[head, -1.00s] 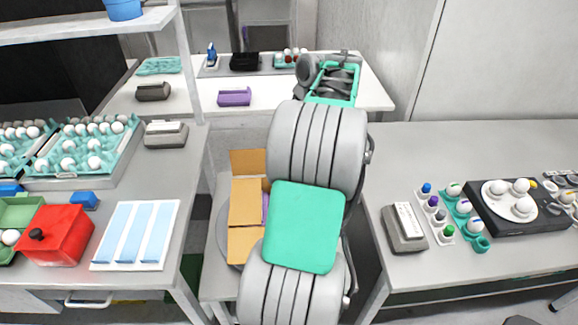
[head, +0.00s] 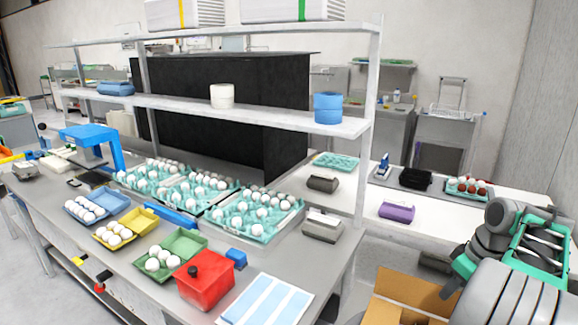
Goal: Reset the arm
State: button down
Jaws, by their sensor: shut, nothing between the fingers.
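My arm shows at the lower right of the head view, with thick grey ribbed links and a teal-edged part. It stands beside the open cardboard box and in front of the white back table. The fingers of my gripper do not show, and the arm's lower part is cut off by the picture edge. I see nothing held by the visible part of the arm.
The open cardboard box (head: 405,292) is close to my arm. A purple carton (head: 397,211) lies on the back table. The left table holds egg trays (head: 262,234), a red box (head: 206,284) and a striped sheet (head: 268,301). A shelf (head: 280,116) stands over it.

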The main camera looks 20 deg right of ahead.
jog(key=s+a+f+m, duration=0.1)
jog(key=f+m, duration=0.2)
jog(key=s+a+f+m, duration=0.1)
jog(key=s+f+m, duration=0.1)
jog(key=f+m, duration=0.1)
jog(key=s+a+f+m, duration=0.1)
jog(key=s+f+m, duration=0.1)
jog(key=f+m, duration=0.1)
jog(key=shift+g, duration=0.4)
jog(key=a+m, duration=0.1)
jog(key=s+a+m, duration=0.1)
jog(key=a, duration=0.1)
jog(key=a+f, duration=0.1)
jog(key=a, duration=0.1)
jog(key=shift+s+a+f+m+g, duration=0.1)
jog(key=shift+s+a+m+g, duration=0.15)
jog(key=shift+m+g, duration=0.15)
jog(key=w+a+r+n, duration=0.2)
jog(key=a+n, duration=0.1)
jog(key=a, duration=0.7)
jog(key=w+a+r+n+t, duration=0.1)
jog(key=a+r+n, duration=0.2)
jog(key=a, duration=0.7)
jog(key=w+a+r+n+t+h, duration=0.1)
jog(key=w+a+r+n, duration=0.1)
jog(key=a, duration=0.8)
jog(key=shift+w+a+r+n, duration=0.3)
jog(key=shift+a+n, duration=0.05)
jog(key=shift+n, duration=0.45)
